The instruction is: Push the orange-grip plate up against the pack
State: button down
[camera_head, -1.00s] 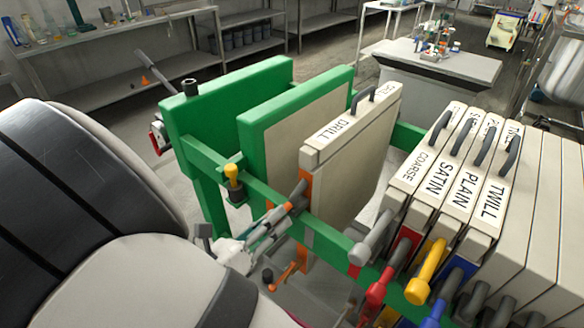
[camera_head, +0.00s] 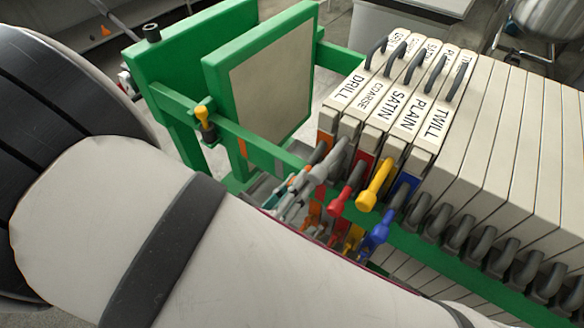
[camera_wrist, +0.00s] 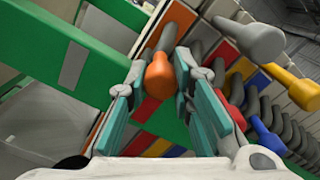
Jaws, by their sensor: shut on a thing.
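The orange-grip plate, labelled DRILL (camera_head: 343,92), stands upright at the left end of the pack (camera_head: 432,120). It looks in line with the COARSE plate beside it, with no clear gap at the top. Its orange grip (camera_wrist: 160,75) shows between the fingers in the wrist view. My gripper (camera_head: 292,200) is shut on that grip, with the teal-padded fingers (camera_wrist: 160,78) on either side. In the head view the grip is largely hidden by my gripper and arm.
A green frame rail (camera_head: 245,146) runs along the front under the plates. A green end plate (camera_head: 262,85) stands to the left, with a wide open space between it and the DRILL plate. Grey, red, yellow and blue grips (camera_head: 376,184) stick out close to my gripper's right.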

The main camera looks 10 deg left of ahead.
jog(key=shift+s+d+f, duration=0.15)
jog(key=shift+d+f, duration=0.05)
jog(key=shift+d, duration=0.1)
jog(key=c, duration=1.4)
grip_release()
jog(key=shift+o, duration=0.2)
jog(key=v, duration=0.7)
jog(key=shift+a, duration=0.4)
jog(key=shift+r, duration=0.15)
